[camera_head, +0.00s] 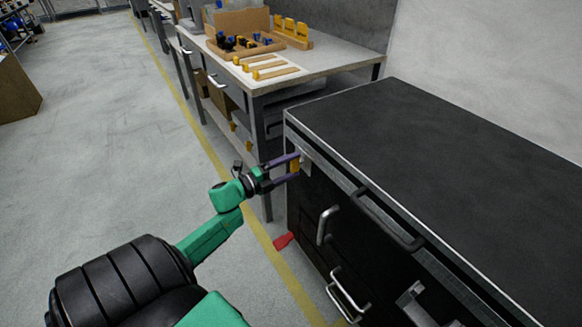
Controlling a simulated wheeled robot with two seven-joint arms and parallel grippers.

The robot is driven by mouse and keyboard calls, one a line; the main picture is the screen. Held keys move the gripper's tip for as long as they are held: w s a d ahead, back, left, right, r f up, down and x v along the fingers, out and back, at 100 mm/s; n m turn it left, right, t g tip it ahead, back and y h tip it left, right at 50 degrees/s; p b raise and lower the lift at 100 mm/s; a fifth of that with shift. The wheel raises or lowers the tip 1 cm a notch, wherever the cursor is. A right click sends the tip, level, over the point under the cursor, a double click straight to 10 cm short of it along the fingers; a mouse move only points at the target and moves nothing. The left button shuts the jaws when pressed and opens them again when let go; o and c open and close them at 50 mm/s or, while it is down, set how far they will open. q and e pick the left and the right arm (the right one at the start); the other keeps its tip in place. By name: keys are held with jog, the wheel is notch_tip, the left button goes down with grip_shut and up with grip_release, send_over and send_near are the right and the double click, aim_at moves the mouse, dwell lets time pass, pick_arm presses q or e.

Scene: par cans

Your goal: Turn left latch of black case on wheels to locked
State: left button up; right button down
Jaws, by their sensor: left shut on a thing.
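The black case (420,150) has silver edges and fills the right side of the view. Its left latch (295,166) is near the far left corner of the front, just under the top edge. A yellow part of it shows between my fingers; its exact turn is hard to tell. My left gripper (292,168) reaches in from the left, with its purple fingers above and below the latch, shut on it. A second, metal latch (411,297) shows lower right on the front. My right gripper is not in view.
A black handle bar (385,215) and silver drawer handles (326,225) stick out from the case front. A red caster part (283,240) is at floor level. Behind stands a workbench (330,62) with trays and tools.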

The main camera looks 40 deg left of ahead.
pick_arm(q)
jog(key=shift+f, duration=0.15)
jog(key=o, duration=1.1)
jog(key=shift+o, duration=0.6)
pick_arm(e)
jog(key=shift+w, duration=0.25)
pick_arm(q)
jog(key=p+v, duration=0.1)
jog(key=v, duration=1.3)
jog(key=shift+s, duration=0.3)
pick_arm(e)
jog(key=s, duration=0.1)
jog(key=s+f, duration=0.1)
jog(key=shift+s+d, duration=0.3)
